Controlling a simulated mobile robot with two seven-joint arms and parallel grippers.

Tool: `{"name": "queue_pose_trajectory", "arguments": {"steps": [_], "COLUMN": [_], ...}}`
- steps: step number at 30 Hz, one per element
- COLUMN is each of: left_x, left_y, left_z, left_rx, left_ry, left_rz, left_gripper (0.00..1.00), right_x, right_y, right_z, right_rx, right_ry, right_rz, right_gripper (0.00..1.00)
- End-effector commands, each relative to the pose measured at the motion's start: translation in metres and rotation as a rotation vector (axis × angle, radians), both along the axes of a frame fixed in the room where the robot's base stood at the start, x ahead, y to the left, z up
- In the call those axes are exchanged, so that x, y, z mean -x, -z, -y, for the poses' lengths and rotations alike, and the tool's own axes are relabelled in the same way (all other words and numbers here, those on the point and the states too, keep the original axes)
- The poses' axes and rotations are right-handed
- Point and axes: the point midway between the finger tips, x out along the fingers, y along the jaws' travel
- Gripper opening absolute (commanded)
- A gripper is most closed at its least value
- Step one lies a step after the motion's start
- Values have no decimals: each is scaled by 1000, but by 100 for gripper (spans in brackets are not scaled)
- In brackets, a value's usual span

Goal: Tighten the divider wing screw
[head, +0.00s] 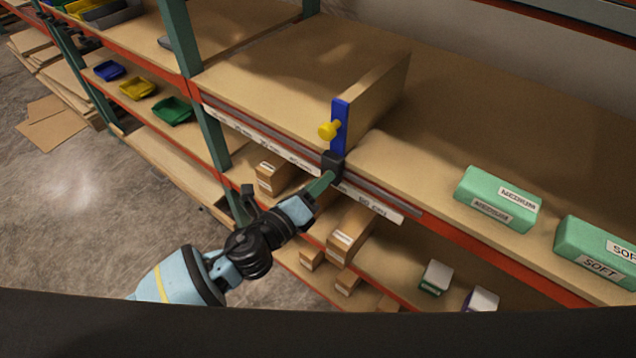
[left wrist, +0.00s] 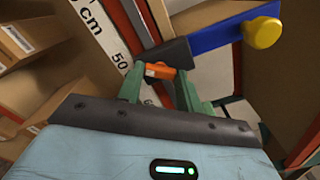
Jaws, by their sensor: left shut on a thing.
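The divider (head: 375,100) is an upright wooden board on the middle shelf, with a blue bracket (head: 339,126) and a yellow knob (head: 328,130) at its front. Below the bracket a dark clamp block (head: 333,162) sits on the shelf-edge rail. My left gripper (head: 327,178) reaches up to this block from below. In the left wrist view its green fingers stand on either side of the orange wing screw (left wrist: 160,71), just below the dark block (left wrist: 162,54), and are shut on it. In the head view the fingers hide the screw. My right gripper is out of view.
A scale strip (head: 375,204) with centimetre marks runs along the rail. Green boxes labelled medium (head: 497,198) and soft (head: 598,248) lie on the shelf at right. Cardboard boxes (head: 350,232) stand on the shelf below, close to my arm. Coloured bins (head: 172,110) are at left.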

Motion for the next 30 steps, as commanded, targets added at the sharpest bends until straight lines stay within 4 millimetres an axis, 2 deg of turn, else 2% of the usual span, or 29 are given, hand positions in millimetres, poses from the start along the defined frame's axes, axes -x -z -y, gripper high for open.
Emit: {"name": "queue_pose_trajectory", "arguments": {"steps": [16,17,21,30], "left_x": [2,2,1,1], "left_y": [4,4,3,1], "left_z": [-1,-1,-1,-1], "left_rx": [-24,-24,-22,-20], "left_ry": [0,0,-1,0], "left_rz": [8,8,9,11], "left_gripper": [13,38,57,58], "right_x": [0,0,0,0], "right_y": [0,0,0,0], "right_z": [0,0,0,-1], "right_rx": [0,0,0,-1], "right_ry": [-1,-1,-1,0], "right_rz": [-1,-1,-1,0], "right_gripper": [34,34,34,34]}}
